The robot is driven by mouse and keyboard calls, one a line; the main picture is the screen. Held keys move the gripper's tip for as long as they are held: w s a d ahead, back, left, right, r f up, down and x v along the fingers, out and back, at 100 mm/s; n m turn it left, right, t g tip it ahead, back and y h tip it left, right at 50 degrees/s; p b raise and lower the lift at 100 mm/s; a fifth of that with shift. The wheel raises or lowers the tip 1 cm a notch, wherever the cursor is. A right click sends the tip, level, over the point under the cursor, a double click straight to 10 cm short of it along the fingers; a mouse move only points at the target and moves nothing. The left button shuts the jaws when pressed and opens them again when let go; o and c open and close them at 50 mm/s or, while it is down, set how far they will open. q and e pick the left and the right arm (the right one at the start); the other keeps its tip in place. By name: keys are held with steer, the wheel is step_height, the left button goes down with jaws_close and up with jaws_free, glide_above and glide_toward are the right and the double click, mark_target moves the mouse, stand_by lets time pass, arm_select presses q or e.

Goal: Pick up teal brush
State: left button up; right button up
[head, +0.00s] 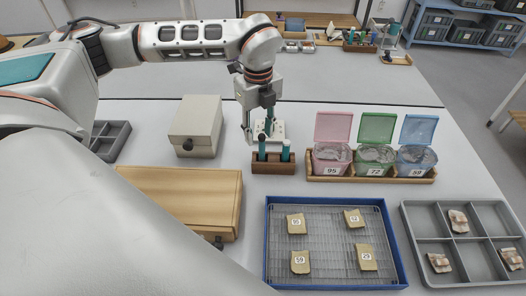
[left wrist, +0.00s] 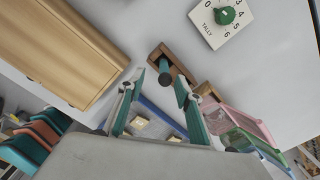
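Two teal brushes stand upright in a small brown wooden holder (head: 273,167) in the head view, a left brush (head: 262,148) and a right brush (head: 285,151). My left gripper (head: 263,137) points down just above and behind the holder. In the left wrist view, my left gripper (left wrist: 160,83) is open, its teal-padded fingers apart. One teal brush (left wrist: 164,72) shows between the fingertips, standing in the holder (left wrist: 181,67). The other brush cannot be clearly made out there; the right finger covers part of the holder. My right gripper is not in view.
Pink, green and blue lidded boxes stand in a wooden tray (head: 372,180) right of the holder. A blue-rimmed rack tray (head: 266,245) with sherds lies in front. A wooden case (head: 185,190) and a beige box (head: 195,125) stand left. A tally dial (left wrist: 225,16) is near the holder.

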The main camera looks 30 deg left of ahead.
arm_select(q)
steer(key=f, duration=0.5)
steer(key=shift+w+d, duration=0.2)
steer(key=shift+w, duration=0.15)
jaws_close()
step_height(320, 180, up, 20)
steer(key=p, duration=0.1)
stand_by(0.4)
